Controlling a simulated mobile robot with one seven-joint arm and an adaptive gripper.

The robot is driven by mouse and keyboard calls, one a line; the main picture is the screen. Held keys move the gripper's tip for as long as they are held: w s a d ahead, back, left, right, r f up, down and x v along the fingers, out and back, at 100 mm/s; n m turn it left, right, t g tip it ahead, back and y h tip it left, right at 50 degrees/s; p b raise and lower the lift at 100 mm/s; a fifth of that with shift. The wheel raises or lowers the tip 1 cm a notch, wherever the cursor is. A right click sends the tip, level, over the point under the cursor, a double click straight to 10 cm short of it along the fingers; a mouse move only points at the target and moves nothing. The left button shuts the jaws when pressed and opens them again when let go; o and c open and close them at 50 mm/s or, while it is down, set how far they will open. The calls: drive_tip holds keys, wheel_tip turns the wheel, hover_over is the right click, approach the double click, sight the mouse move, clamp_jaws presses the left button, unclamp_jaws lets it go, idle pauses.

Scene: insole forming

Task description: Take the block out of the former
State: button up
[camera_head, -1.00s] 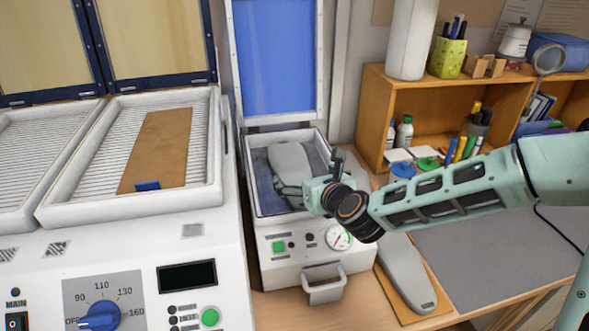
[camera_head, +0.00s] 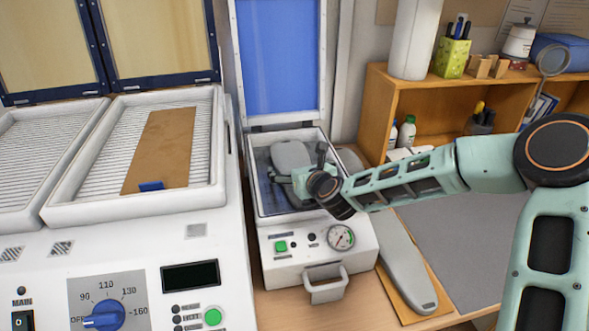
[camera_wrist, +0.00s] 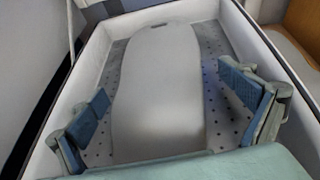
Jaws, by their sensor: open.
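The grey foot-shaped block (camera_head: 291,157) lies in the open former (camera_head: 268,209), a white box with a raised blue lid (camera_head: 279,55). In the wrist view the block (camera_wrist: 158,85) lies lengthwise on a perforated bed (camera_wrist: 216,92). My gripper (camera_head: 284,178) is at the former, over the near part of the block. In the wrist view my gripper (camera_wrist: 168,100) is open, with one blue-padded finger on each side of the block and gaps between. My wrist and gripper hide the near end of the block in the head view.
A second grey block (camera_head: 408,262) lies on a brown board at the right of the former. A heater with a brown sheet (camera_head: 162,148) stands at the left. A wooden shelf (camera_head: 376,110) stands behind at the right. The grey mat (camera_head: 462,250) has free room.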

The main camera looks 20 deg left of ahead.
drive_tip(key=shift+c, duration=0.7)
drive_tip(key=c, duration=1.5)
drive_tip(key=shift+r, duration=0.1)
drive_tip(key=shift+c, duration=0.4)
drive_tip(key=shift+r, duration=0.1)
